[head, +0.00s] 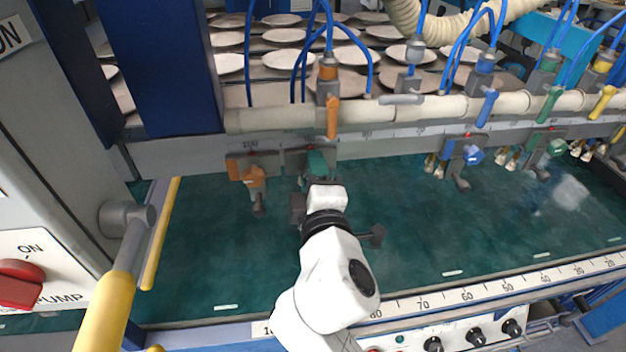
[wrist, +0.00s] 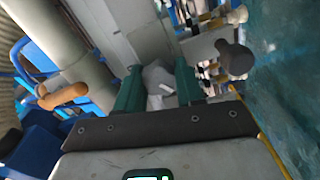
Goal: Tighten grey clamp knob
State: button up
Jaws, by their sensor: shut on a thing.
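The grey clamp knob (wrist: 158,76) is a light grey, faceted shape between the two teal fingers in the wrist view. My gripper (wrist: 160,90) is shut on it, with one finger on each side. In the head view my gripper (head: 317,163) is at the slotted rail, just right of the orange clamp knob (head: 253,176). There my own wrist and fingers mostly hide the grey knob, and its turning angle cannot be told.
A dark handle (wrist: 235,60) juts out beside the right finger. A blue clamp knob (head: 473,155) and a green one (head: 556,147) sit farther right on the rail. A cream pipe (head: 450,108) with coloured valves runs above. The green bed (head: 420,200) has free room.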

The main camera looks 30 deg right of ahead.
jog(key=m+b, duration=0.1)
jog(key=m, duration=0.1)
jog(key=m+b, duration=0.1)
jog(key=m, duration=0.1)
jog(key=shift+a+f, duration=0.1)
jog(key=shift+f, duration=0.1)
jog(key=shift+r+m+b, duration=0.1)
jog(key=shift+m+b, duration=0.75)
jog(key=shift+m, duration=0.35)
jog(key=shift+r, duration=0.1)
jog(key=o, duration=1)
jog(key=shift+o, duration=0.2)
jog(key=b+v, duration=0.1)
jog(key=v, duration=1)
jog(key=shift+w+r, duration=0.1)
